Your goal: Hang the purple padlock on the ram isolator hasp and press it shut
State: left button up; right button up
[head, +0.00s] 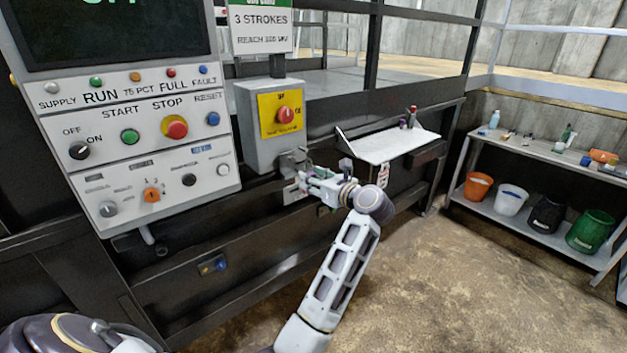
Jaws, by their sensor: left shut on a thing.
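The ram isolator is a grey box (270,135) with a red knob (285,115) on a yellow plate. A metal hasp (291,162) sits at its lower edge. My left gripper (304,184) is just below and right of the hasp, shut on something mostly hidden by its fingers. I cannot make out that thing's colour or whether it touches the hasp. A small purple item (403,123) stands on the white shelf; it is too small to tell if it is a padlock. My right gripper is not in view.
The control panel (135,130) is left of the isolator. The white shelf (385,147) juts out to its right, with a dark red-topped item (412,116) and a hanging tag (383,175). A side bench (540,150) with buckets stands far right. The floor between is clear.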

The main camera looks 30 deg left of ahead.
pick_arm(q)
jog(key=shift+b+x, duration=0.5)
jog(key=shift+x, duration=0.6)
jog(key=shift+w+a+r, duration=0.15)
jog(key=shift+a+r, duration=0.05)
jog(key=shift+a, duration=0.05)
jog(key=shift+r+x, duration=0.1)
jog(key=shift+x, duration=0.65)
jog(key=shift+r+x, duration=0.15)
jog(key=shift+x, duration=0.6)
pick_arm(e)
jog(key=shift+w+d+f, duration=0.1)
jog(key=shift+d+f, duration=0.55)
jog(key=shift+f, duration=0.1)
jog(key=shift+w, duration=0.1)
pick_arm(q)
jog(key=shift+b, duration=0.5)
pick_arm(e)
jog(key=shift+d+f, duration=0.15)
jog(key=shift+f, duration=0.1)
